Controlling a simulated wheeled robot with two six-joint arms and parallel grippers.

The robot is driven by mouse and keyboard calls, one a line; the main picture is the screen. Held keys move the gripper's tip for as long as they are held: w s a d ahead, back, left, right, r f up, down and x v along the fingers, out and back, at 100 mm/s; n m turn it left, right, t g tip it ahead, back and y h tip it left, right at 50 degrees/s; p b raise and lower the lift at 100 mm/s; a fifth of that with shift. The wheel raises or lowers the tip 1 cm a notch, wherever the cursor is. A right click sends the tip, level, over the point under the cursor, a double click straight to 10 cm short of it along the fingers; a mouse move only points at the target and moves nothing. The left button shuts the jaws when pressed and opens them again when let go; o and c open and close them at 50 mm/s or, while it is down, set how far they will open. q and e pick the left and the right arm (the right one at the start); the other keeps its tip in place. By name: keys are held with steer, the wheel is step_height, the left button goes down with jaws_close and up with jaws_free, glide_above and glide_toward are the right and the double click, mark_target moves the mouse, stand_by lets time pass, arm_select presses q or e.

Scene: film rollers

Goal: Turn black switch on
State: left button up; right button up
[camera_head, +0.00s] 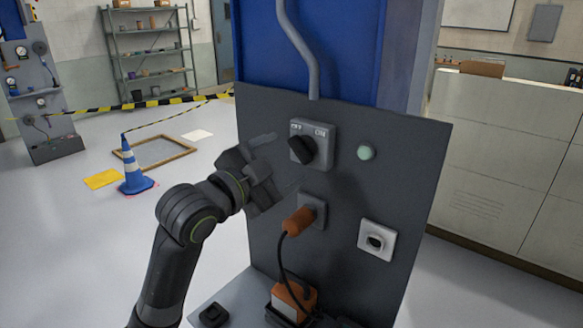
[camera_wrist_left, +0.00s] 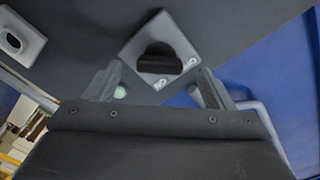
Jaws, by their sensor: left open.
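The black switch (camera_head: 301,150) is a rotary knob on a grey box (camera_head: 325,146) high on the dark panel. In the head view the knob looks tilted toward the upper left. In the left wrist view the knob (camera_wrist_left: 158,56) lies ahead on its light plate, which appears rotated. My left gripper (camera_head: 281,160) is open and empty, left of the switch and facing it. In the wrist view its two fingers (camera_wrist_left: 160,84) stand apart, below the knob, with no visible contact. My right gripper is out of view.
On the panel are a pale green round lamp (camera_head: 366,152), an orange plug (camera_head: 298,221) in a socket with a hanging black cable, and a white switch plate (camera_head: 377,240). An orange-and-black item (camera_head: 293,301) sits on the ledge below. Open floor lies left, with a blue cone (camera_head: 133,170).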

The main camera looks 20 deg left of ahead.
mark_target(300, 150)
arm_select(q)
steer(key=shift+b+x, duration=0.45)
steer(key=shift+x, duration=1.3)
steer(key=shift+c, duration=0.5)
steer(key=c, duration=0.9)
